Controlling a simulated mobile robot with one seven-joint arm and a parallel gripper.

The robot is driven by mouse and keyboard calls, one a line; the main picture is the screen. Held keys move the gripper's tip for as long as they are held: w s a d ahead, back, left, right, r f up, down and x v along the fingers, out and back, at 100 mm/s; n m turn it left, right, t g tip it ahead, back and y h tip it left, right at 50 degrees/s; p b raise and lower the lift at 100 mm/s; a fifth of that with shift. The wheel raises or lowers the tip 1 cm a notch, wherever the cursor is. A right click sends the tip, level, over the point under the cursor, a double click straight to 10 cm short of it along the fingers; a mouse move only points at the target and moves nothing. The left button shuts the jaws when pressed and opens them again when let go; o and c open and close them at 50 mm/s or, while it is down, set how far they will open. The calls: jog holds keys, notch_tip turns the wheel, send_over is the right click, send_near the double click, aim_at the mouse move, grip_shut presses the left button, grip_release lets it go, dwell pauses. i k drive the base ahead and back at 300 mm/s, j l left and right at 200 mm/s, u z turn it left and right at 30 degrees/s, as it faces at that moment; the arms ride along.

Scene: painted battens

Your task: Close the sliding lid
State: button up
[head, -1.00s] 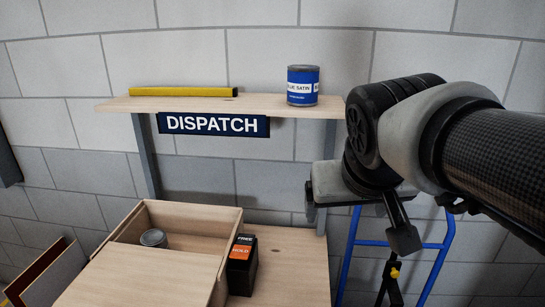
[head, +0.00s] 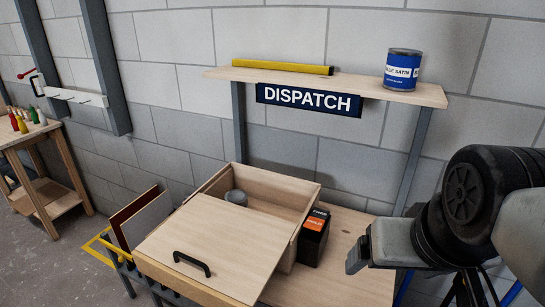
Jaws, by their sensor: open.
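The wooden box (head: 308,190) stands on the bench below the shelf. Its sliding lid (head: 222,240) is partly open: it covers the near part, and the far part of the box is uncovered. A black handle (head: 192,264) is fixed on the lid near its front edge. A grey can (head: 236,198) shows inside the uncovered part. My gripper (head: 357,248) is at the right, to the right of the box and apart from it. It is open, and I see nothing held in it; part of it is hidden by its own housing.
A black box with an orange label (head: 314,235) stands against the box's right side. Above, the shelf (head: 290,79) bears a yellow batten (head: 282,67) and a blue paint can (head: 403,70). Upright panels (head: 145,218) stand left of the box.

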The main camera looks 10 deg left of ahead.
aim_at(212, 251)
jog(key=j+u, duration=0.25)
jog(key=u, duration=0.2)
jog(key=j+u, duration=0.25)
jog(key=u, duration=0.2)
jog(key=j+u, duration=0.3)
jog(key=j, duration=0.2)
jog(key=i, duration=0.05)
